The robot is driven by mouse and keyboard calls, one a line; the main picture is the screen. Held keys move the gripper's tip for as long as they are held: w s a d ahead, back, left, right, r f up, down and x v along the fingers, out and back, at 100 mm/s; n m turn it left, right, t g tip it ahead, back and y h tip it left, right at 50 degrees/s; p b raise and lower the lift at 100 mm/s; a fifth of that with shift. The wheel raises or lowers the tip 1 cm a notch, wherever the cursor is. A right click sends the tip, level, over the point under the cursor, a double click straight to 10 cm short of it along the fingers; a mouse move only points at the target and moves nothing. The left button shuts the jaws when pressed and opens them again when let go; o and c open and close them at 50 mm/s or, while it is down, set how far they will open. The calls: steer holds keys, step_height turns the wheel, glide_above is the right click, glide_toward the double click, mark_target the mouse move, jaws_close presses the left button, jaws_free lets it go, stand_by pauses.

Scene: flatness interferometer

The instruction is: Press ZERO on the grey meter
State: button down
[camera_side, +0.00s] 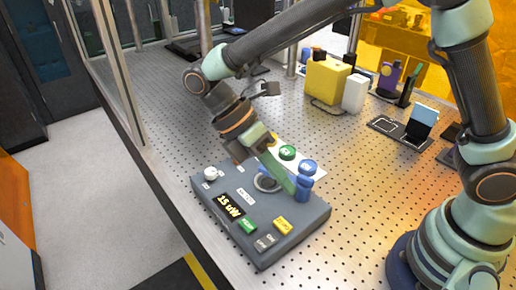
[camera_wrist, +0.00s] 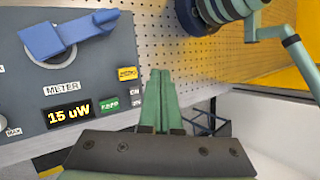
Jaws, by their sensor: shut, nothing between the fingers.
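The grey meter (camera_side: 240,205) is a flat slab on the perforated bench, and part of its face fills the left of the wrist view (camera_wrist: 20,85). Its display (camera_wrist: 67,114) reads 15 uW. A small green button (camera_wrist: 110,103), its lettering blurred but apparently ZERO, sits beside the display; it also shows in the side view (camera_side: 247,226). A yellow button (camera_wrist: 127,73) lies near it. A blue lever (camera_wrist: 65,38) crosses a round dial. My gripper (camera_wrist: 160,74) is shut and empty, its green fingers above the slab in the side view (camera_side: 293,189), overlapping the dial area.
A white knob (camera_side: 211,173) is at the slab's left corner. Round green (camera_side: 288,152) and blue (camera_side: 308,166) pieces stand behind the slab. A yellow box (camera_side: 327,80) and white block (camera_side: 355,92) stand farther back. The bench is open at the left.

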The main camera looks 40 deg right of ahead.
mark_target(280, 224)
steer(key=shift+f, duration=4.4)
steer(key=shift+f, duration=0.15)
steer(key=shift+d+f, duration=0.1)
steer(key=shift+f, duration=0.2)
steer(key=shift+f, duration=0.45)
steer(key=shift+r, duration=0.9)
steer(key=shift+r, duration=0.1)
steer(key=shift+r, duration=2.45)
